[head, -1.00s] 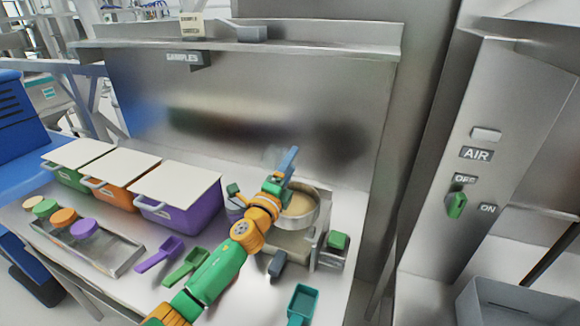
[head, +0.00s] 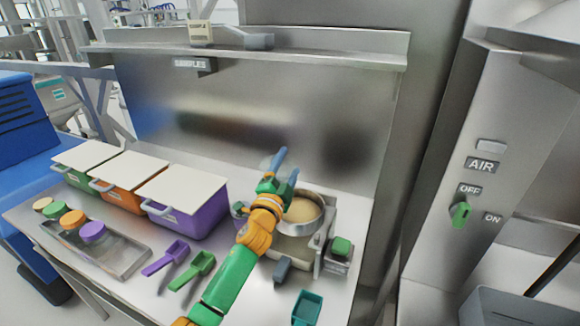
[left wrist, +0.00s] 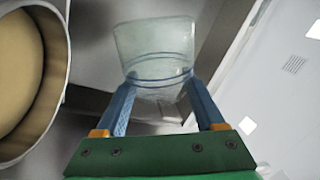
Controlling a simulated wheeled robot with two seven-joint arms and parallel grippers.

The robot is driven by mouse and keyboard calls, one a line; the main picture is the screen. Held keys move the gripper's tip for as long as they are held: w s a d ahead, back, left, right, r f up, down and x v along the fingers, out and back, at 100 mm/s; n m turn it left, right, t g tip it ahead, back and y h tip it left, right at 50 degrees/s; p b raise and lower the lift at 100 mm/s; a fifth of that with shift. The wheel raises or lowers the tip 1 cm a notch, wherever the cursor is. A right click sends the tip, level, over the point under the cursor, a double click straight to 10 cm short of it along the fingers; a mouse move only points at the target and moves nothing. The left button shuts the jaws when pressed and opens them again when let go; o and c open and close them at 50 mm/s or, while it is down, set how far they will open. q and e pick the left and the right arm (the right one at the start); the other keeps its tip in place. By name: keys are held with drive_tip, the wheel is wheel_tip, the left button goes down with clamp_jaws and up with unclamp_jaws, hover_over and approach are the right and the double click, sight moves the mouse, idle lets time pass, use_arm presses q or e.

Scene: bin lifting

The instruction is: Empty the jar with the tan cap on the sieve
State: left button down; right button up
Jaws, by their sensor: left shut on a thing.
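My left gripper (head: 280,163) is shut on a clear, uncapped jar (left wrist: 155,50), which shows between the blue fingers in the left wrist view. The jar looks empty and is only faintly visible in the head view. The gripper is above the left rear side of the sieve (head: 321,222), a round metal pan with tan powder (head: 303,211) in it. The sieve also shows at the left of the left wrist view (left wrist: 58,80), beside the jar. A tan cap (head: 42,203) is at the far left end of the metal tray. My right gripper is not in view.
Green (head: 55,210), orange (head: 72,219) and purple (head: 92,231) caps stand along the tray (head: 128,262). Lidded green, orange and purple bins (head: 190,222) line the back left.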

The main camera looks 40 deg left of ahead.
use_arm(q)
drive_tip(key=shift+r+n+p, duration=0.55)
drive_tip(key=shift+n+p, duration=0.25)
drive_tip(key=shift+n, duration=0.2)
drive_tip(key=shift+a+r+n+g+p, duration=0.15)
drive_tip(key=shift+n+g+p, duration=0.25)
drive_tip(key=shift+n, duration=0.3)
drive_tip(key=shift+s+f+b, duration=0.1)
drive_tip(key=shift+f+b, duration=0.15)
drive_tip(key=shift+b, duration=0.05)
drive_tip(key=shift+a+r+n+y+p, duration=0.1)
drive_tip(key=shift+r+n+y+p, duration=0.25)
drive_tip(key=shift+n+p, duration=0.7)
drive_tip(key=shift+a+n+g, duration=0.1)
drive_tip(key=shift+n+g, duration=0.2)
drive_tip(key=shift+n, duration=0.55)
drive_tip(key=shift+f, duration=0.15)
drive_tip(key=shift+r+n+p, duration=0.2)
drive_tip(key=shift+n+p, duration=0.4)
drive_tip(key=shift+n, duration=0.6)
drive_tip(key=shift+f+n+g+y+p, duration=0.3)
drive_tip(key=shift+n+g, duration=0.2)
drive_tip(key=shift+n, duration=0.7)
drive_tip(key=shift+f+n, duration=0.3)
drive_tip(key=shift+n, duration=0.6)
